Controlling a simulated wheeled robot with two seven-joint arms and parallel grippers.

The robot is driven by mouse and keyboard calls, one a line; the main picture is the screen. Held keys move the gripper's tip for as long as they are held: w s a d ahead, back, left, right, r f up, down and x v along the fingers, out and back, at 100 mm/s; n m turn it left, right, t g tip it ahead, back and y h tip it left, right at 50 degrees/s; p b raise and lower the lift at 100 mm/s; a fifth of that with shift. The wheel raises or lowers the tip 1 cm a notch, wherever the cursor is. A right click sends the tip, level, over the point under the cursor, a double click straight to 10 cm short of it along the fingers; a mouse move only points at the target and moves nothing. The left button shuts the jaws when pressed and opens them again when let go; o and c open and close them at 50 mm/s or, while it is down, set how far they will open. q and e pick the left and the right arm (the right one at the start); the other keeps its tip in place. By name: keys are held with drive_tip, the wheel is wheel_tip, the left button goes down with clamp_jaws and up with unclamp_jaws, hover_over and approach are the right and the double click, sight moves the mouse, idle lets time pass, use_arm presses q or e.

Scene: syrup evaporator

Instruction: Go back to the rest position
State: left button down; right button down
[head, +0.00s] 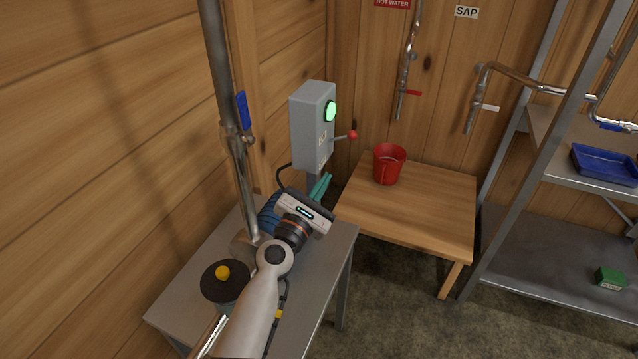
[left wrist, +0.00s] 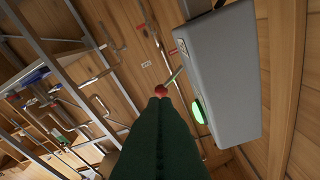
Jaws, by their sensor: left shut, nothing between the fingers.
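My left gripper (head: 320,186) is over the grey metal table, with its teal fingers pointing up toward the grey control box. Its fingers are together and hold nothing. They also fill the lower middle of the left wrist view (left wrist: 160,108). The control box (head: 311,128) has a lit green button (head: 330,111) and a lever with a red knob (head: 353,135). In the left wrist view the box (left wrist: 222,75) is at the right, and the red knob (left wrist: 160,90) shows just beyond the fingertips; I cannot tell whether they touch. My right gripper is not in view.
A red cup (head: 388,165) stands on the wooden table (head: 430,215). A black pot with a yellow knob (head: 223,273) is on the grey metal table (head: 320,262) beside my arm. A vertical pipe (head: 222,75) with a blue handle rises close by. Metal shelves (head: 540,270) stand at the right.

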use_arm(q)
drive_tip(key=s+a+f+m+g, duration=0.2)
drive_tip(key=s+f+m+g, duration=0.2)
drive_tip(key=s+f+m, duration=0.35)
drive_tip(key=s+a+f+m+g, duration=0.3)
drive_tip(key=s+f+m+g, duration=0.15)
drive_tip(key=s+m, duration=0.5)
drive_tip(key=s+a+f+m+g+y, duration=0.3)
drive_tip(key=s+a+m+y, duration=0.2)
drive_tip(key=s+a, duration=0.4)
drive_tip(key=s+a+f+m+g+y, duration=0.35)
drive_tip(key=s+a+m, duration=0.3)
drive_tip(key=s, duration=0.35)
wheel_tip(320, 180, down, 23)
drive_tip(key=s+a+f+g, duration=0.1)
drive_tip(key=s+a+f, duration=0.2)
drive_tip(key=s+f, duration=1.4)
drive_tip(key=shift+s+a+f+g+y, duration=0.2)
drive_tip(key=shift+s+f+g+y, duration=0.1)
drive_tip(key=shift+s+g+y, duration=0.15)
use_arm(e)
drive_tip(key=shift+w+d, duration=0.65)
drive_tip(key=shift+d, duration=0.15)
